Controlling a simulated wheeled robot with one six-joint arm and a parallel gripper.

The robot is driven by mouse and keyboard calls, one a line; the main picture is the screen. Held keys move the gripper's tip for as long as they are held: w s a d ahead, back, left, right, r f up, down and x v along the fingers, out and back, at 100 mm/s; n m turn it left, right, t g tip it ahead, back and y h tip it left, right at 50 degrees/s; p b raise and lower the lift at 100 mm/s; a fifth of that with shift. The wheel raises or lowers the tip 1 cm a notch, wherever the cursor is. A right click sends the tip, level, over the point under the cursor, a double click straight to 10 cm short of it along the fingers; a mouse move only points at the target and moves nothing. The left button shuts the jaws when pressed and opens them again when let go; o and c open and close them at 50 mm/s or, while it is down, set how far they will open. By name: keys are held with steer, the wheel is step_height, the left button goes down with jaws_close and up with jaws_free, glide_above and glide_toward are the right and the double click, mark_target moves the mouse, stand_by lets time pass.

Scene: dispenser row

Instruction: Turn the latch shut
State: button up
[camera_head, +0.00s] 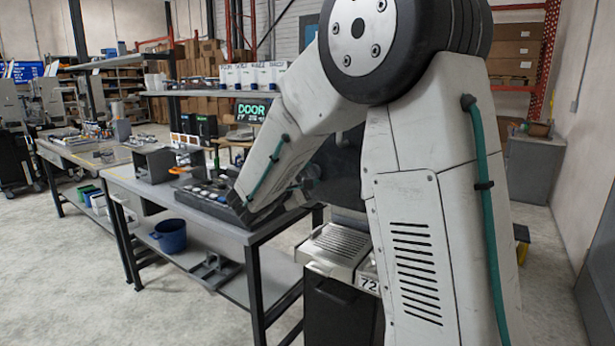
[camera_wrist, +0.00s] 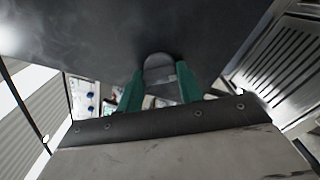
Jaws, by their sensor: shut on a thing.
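In the wrist view the two green fingers of my gripper (camera_wrist: 160,85) are closed around a grey, round-ended latch (camera_wrist: 160,66). The latch stands against a broad dark panel (camera_wrist: 90,30) that fills the top of the picture. I cannot tell the latch's turn angle from here. In the head view my arm covers the gripper and the latch. Part of a dark machine body (camera_head: 345,160) shows behind my arm. A green lit display (camera_head: 252,110) reads "DOOR", with a smaller unclear line under it.
A ribbed metal drip tray (camera_head: 345,240) marked 72 sits low beside my arm; slats (camera_wrist: 285,50) also show at right in the wrist view. A workbench (camera_head: 215,232) with a blue bucket (camera_head: 171,235) on its lower shelf stands left. Open floor (camera_head: 60,290) lies at front left.

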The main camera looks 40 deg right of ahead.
steer(key=n, duration=0.5)
steer(key=shift+n, duration=0.3)
steer(key=n, duration=0.5)
steer(key=shift+n, duration=0.3)
steer(key=o, duration=1)
steer(key=shift+a, duration=0.1)
steer(key=v, duration=0.7)
steer(key=shift+s+a, duration=0.15)
steer(key=shift+a, duration=0.15)
